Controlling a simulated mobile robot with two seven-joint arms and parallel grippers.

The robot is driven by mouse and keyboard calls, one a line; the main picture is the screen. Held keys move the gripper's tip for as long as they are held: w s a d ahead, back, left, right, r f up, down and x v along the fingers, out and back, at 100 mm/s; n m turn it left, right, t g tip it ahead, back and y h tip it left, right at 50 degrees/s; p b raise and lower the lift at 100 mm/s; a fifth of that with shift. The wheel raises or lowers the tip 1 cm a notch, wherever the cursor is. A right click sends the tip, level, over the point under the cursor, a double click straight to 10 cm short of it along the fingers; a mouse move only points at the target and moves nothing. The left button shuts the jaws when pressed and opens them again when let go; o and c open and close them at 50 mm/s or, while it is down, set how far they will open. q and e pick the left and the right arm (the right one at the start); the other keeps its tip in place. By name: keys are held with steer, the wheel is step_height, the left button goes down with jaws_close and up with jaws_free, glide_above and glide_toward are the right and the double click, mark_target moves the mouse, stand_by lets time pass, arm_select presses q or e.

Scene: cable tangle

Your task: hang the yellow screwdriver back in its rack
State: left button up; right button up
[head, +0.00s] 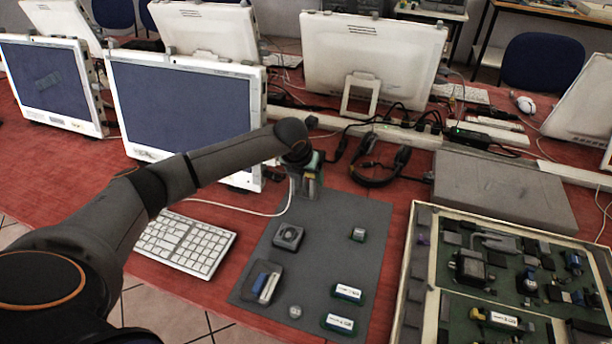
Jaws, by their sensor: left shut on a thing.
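My left arm reaches in from the left. Its gripper (306,188) is over the far part of the grey mat (330,232), pointing down. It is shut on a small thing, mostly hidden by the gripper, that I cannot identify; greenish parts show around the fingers. I cannot make out a yellow screwdriver or its rack for certain. My right gripper is not in view.
The mat holds a square fan-like part (288,236), a dark tray (262,283), a small round part (295,312) and several green blocks (348,293). A keyboard (186,243) lies left; a framed board with components (416,290) lies right. A headset (380,168) and cables lie behind.

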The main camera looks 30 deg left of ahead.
arm_select(q)
steer(key=o, duration=1.4)
steer(key=shift+v, duration=1.15)
steer(key=a+v, duration=0.1)
steer(key=v, duration=0.9)
steer(key=shift+d, duration=0.5)
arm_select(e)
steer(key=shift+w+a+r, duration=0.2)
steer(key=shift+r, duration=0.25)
arm_select(q)
steer(key=shift+r, duration=0.15)
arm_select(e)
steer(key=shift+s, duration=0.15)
arm_select(q)
step_height(320, 180, up, 6)
steer(key=p, duration=0.4)
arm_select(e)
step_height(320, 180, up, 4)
arm_select(q)
steer(key=shift+s, duration=0.1)
